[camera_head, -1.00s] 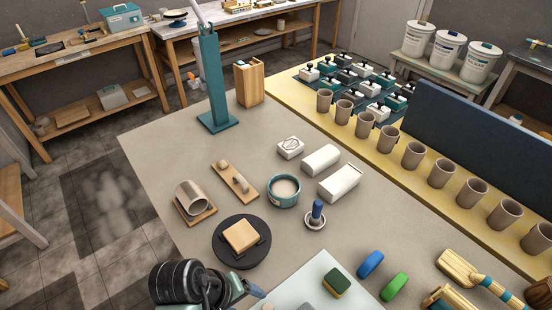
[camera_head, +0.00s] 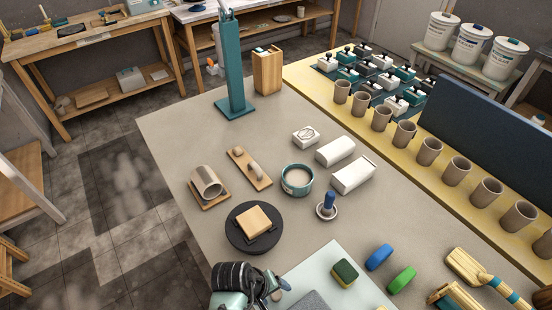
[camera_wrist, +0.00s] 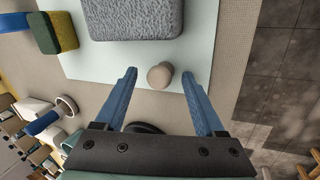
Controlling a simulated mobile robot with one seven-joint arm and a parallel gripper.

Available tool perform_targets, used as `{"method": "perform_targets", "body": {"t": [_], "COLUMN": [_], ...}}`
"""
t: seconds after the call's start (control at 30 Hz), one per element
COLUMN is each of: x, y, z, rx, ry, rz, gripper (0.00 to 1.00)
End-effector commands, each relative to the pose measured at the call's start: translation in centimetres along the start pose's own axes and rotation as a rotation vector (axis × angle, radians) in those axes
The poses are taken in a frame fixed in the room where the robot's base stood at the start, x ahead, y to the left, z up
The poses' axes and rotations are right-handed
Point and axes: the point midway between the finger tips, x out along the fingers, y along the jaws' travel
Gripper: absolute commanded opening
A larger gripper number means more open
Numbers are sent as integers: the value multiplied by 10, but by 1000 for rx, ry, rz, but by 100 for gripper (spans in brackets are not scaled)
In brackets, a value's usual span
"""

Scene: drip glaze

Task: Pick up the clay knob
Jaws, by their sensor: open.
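The clay knob (camera_wrist: 159,77) is a small round beige piece at the edge of a pale mint mat, beside a grey textured block. In the wrist view it appears between the two blue fingertips of my gripper (camera_wrist: 160,72), with a gap on each side. My gripper is open and empty. I cannot tell how far above the knob the fingertips are. In the head view the knob (camera_head: 277,295) shows partly beside my gripper (camera_head: 273,282) at the bottom of the picture.
The grey block (camera_wrist: 135,18) lies just beyond the knob on the mint mat (camera_wrist: 205,20). A green and yellow sponge (camera_head: 345,272) is on the mat. A black turntable with a clay slab (camera_head: 254,219) stands behind my gripper.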

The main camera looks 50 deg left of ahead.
Motion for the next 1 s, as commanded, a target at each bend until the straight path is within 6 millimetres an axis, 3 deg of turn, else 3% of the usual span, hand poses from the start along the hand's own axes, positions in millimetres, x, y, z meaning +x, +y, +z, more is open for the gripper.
{"method": "perform_targets", "body": {"t": [0.2,0.5,0.6,1.0], "x": [0,0,0,-6], "y": [0,0,0,3], "z": [0,0,0,-1], "rx": [1,1,1,2], "ry": [1,1,1,3], "rz": [1,1,1,3], "gripper": [68,14,0,0]}}
